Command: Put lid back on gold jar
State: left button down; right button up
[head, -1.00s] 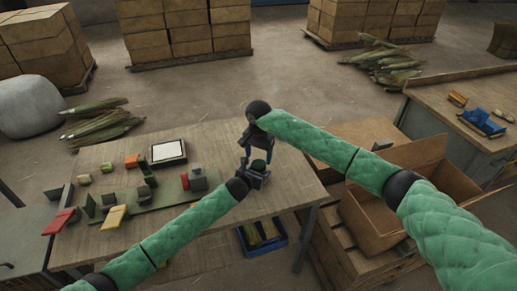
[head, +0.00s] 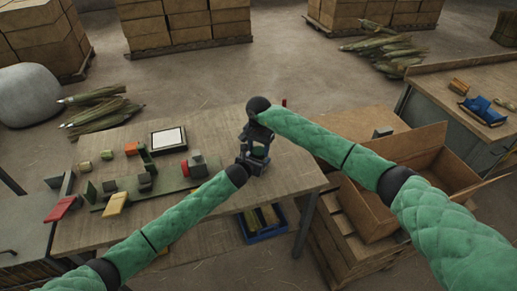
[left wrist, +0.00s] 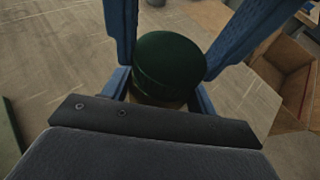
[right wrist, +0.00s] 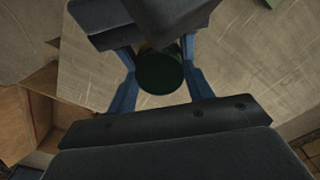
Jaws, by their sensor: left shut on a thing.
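A dark green round lid (left wrist: 170,62) sits between the two grippers, with a strip of the gold jar (left wrist: 158,100) just beneath it. I cannot tell whether the lid is fully seated. My left gripper (head: 250,168) is shut on the jar over the table's right end. My right gripper (head: 256,143) is directly above it, pointing down. Its blue fingers stand on both sides of the lid (right wrist: 160,70) in the right wrist view; whether they press on it is unclear. In the head view the grippers mostly hide jar and lid.
The wooden table (head: 215,215) holds a white-topped square (head: 168,138), a red block, a yellow block (head: 115,203) and several small parts to the left. An open cardboard box (head: 400,190) stands right of the table. A blue crate (head: 262,230) lies below the table's front edge.

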jog(key=m, duration=1.3)
jog(key=o, duration=1)
jog(key=shift+o, duration=0.4)
jog(key=shift+s, duration=0.1)
